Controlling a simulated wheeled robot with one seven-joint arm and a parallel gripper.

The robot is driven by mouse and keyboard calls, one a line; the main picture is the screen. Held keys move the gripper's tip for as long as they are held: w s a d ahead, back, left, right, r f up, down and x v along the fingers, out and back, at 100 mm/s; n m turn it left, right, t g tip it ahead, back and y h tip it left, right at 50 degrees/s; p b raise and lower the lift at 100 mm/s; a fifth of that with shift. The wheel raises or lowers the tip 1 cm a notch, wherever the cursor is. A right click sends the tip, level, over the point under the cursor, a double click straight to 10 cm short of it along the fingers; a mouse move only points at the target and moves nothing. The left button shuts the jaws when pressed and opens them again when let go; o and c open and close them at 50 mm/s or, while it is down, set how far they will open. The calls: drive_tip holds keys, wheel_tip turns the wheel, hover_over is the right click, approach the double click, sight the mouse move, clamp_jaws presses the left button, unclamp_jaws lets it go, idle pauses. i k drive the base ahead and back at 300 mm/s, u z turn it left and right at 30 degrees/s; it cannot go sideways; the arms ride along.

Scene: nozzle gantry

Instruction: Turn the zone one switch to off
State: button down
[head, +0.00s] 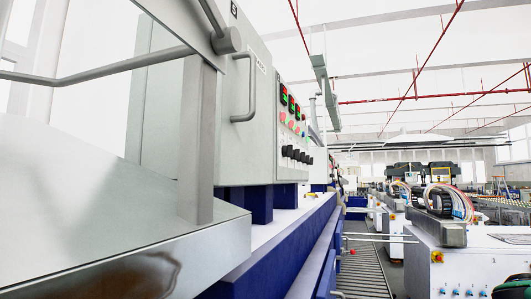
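A grey control cabinet (262,105) stands left of the middle in the head view, its panel seen at a steep angle. The panel has green and red digital displays (289,102), coloured buttons (291,124) and a row of black knob switches (296,155). The labels are too small to read, so I cannot tell which knob is the zone one switch or how each is set. My gripper is not in view.
A sloped metal hood (90,195) and a grey bar (110,72) fill the near left. A curved handle (248,88) sticks out from the cabinet. A blue frame (275,250) runs below. A roller track (364,268) and white machine (465,265) lie right.

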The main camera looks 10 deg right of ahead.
sight(287, 150)
drive_tip(key=u, duration=0.05)
drive_tip(key=k, duration=0.45)
drive_tip(key=z, duration=0.75)
drive_tip(key=i, duration=0.9)
drive_tip(key=z, duration=0.2)
